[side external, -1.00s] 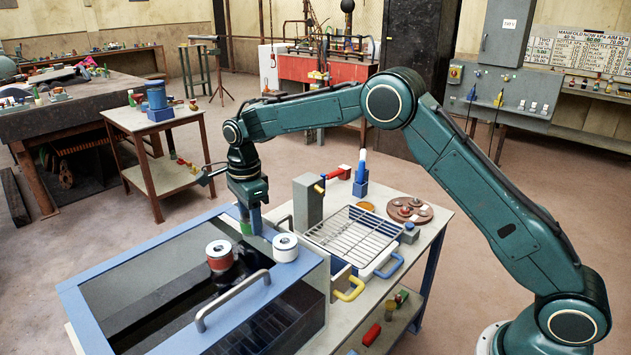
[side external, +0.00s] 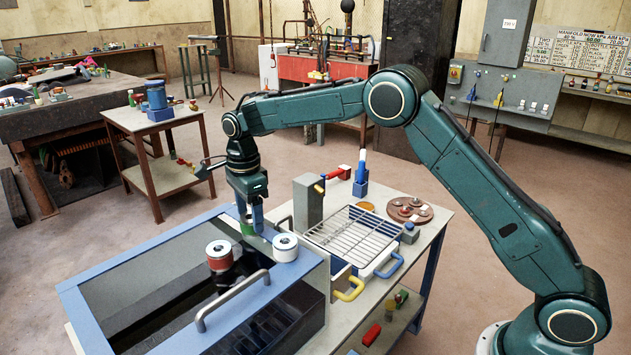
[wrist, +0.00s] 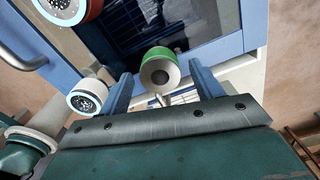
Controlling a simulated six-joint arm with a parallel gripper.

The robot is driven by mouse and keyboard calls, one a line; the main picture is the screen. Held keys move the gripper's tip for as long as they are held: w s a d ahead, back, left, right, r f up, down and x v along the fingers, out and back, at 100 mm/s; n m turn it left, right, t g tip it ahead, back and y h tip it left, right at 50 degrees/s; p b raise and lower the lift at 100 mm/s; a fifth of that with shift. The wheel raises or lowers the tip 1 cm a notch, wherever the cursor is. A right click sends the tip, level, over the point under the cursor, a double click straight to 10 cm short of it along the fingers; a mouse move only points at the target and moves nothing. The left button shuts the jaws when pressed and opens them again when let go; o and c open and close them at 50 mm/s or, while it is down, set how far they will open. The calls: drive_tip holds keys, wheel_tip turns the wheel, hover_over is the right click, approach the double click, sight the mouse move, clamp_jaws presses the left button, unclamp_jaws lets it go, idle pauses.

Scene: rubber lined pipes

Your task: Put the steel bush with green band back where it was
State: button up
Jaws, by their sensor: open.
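The steel bush with green band (side external: 247,229) stands at the far edge of the blue-framed box, partly hidden by my gripper in the side view. In the wrist view the bush (wrist: 160,72) shows its steel end face and bore, with the green band around it. My gripper (side external: 249,222) is open just above the bush. In the wrist view its two blue fingers (wrist: 162,88) are spread, one on each side of the bush, with visible gaps. Whether the fingertips reach down beside the bush, I cannot tell.
A white-banded bush (side external: 285,247) stands close on the right, and a red-banded bush (side external: 219,255) nearer the camera. The blue-framed box (side external: 120,268) has a dark glass top and a grey handle (side external: 232,300). A grey post (side external: 308,203) and wire rack (side external: 352,236) stand to the right.

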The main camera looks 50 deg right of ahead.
sight(250, 217)
wheel_tip(250, 217, up, 11)
drive_tip(key=shift+f, duration=0.15)
idle(0.4)
idle(0.5)
drive_tip(key=s+d+r+n+t, duration=0.1)
drive_tip(key=s+d+r+n, duration=0.1)
drive_tip(key=s+r+n, duration=0.3)
drive_tip(key=s+d+r+n+t, duration=0.1)
drive_tip(key=s+d+r+n, duration=0.1)
drive_tip(key=s, duration=0.5)
drive_tip(key=s+d+r+n+t, duration=0.1)
drive_tip(key=s+d+r+n, duration=0.2)
drive_tip(key=s, duration=0.4)
drive_tip(key=s+d+f+n+t, duration=0.1)
drive_tip(key=s+f+n, duration=0.2)
drive_tip(key=s, duration=0.7)
drive_tip(key=s+f+n+t, duration=0.1)
drive_tip(key=s+f+n, duration=0.2)
drive_tip(key=s+n, duration=0.4)
drive_tip(key=s, duration=0.4)
drive_tip(key=shift+d+f+n+t, duration=0.2)
drive_tip(key=shift+d+n+t, duration=0.1)
drive_tip(key=shift+d, duration=0.05)
